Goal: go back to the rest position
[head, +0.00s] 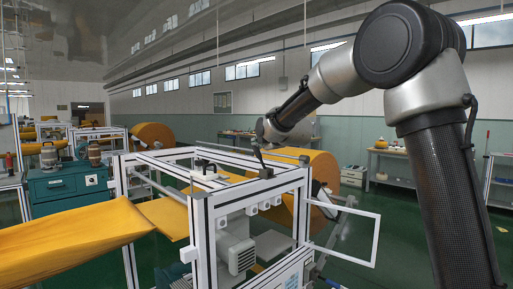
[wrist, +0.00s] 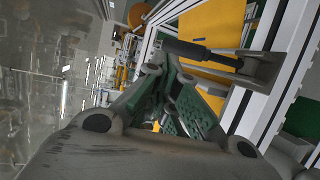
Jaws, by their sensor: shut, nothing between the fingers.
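My gripper (head: 258,153) is at the end of my arm, above the right part of the white-framed machine (head: 203,225) in the head view. It is small and dark there, and I cannot tell whether it touches the frame. In the wrist view its two fingers with green pads (wrist: 163,75) come together at the tips, with nothing held between them. A dark rod-like part (wrist: 200,53) with a grey bracket shows just beyond the fingertips. I cannot tell how far it is from them.
Orange felt (head: 75,235) runs into the machine from the left. A large orange roll (head: 322,190) stands behind it. Green floor shows at the right.

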